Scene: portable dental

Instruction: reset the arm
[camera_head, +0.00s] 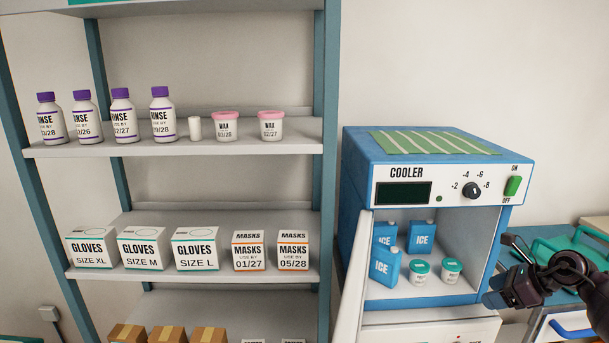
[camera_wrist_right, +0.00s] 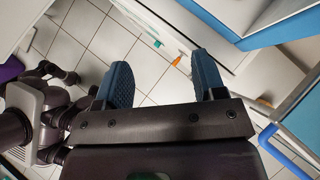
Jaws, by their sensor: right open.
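My right gripper (camera_head: 506,268) is in front of the lower right side of the blue cooler (camera_head: 362,165) in the head view. In the right wrist view my right gripper (camera_wrist_right: 162,85) has its two blue pads wide apart with nothing between them, above a tiled floor. My left gripper is not in the head view. The cooler's door (camera_head: 352,285) stands open to the left. Inside are several blue ice packs (camera_head: 386,266) and two small teal-lidded tubs (camera_head: 420,271).
A shelf rack (camera_head: 327,90) on the left holds rinse bottles (camera_head: 122,116), wax tubs (camera_head: 226,126), glove boxes (camera_head: 144,249) and mask boxes (camera_head: 293,252). A green tray (camera_head: 560,250) lies right of the cooler, behind my right arm. A striped green mat (camera_head: 430,143) lies on the cooler.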

